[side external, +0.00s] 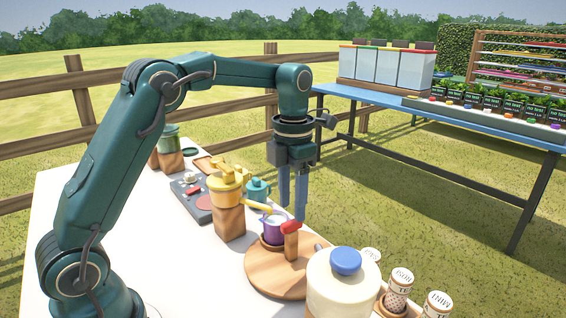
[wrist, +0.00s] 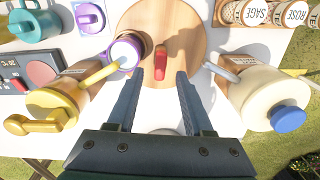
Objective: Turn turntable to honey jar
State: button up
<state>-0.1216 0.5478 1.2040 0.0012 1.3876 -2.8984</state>
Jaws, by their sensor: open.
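The turntable (side external: 262,272) is a round wooden disc on the white table. It also shows in the wrist view (wrist: 190,35). A red-topped wooden handle (side external: 291,243) stands up from it; its red top (wrist: 160,63) lies just ahead of my fingertips in the wrist view. A purple cup (side external: 273,227) with pale contents sits near the disc's edge, by the yellow pot's spout. My gripper (side external: 292,212) is open and empty, fingers down above the disc, with the handle between and beyond the fingertips (wrist: 157,76). I cannot tell for sure which vessel is the honey jar.
A yellow pot (side external: 226,188) stands on a wooden block. A cream pot with a blue knob (side external: 340,290) stands at the opposite side, spout toward the disc. Labelled spice jars (side external: 398,287), a teal mug (side external: 258,189) and a grey scale (wrist: 18,82) are nearby.

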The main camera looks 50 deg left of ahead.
aim_at(292, 221)
jog(key=shift+r, duration=0.9)
jog(key=o, duration=0.6)
jog(key=m, duration=0.4)
jog(key=shift+m, duration=0.3)
jog(key=m, duration=0.9)
jog(key=shift+m, duration=0.3)
jog(key=m, duration=0.3)
jog(key=shift+m, duration=0.3)
jog(key=shift+f, duration=2.55)
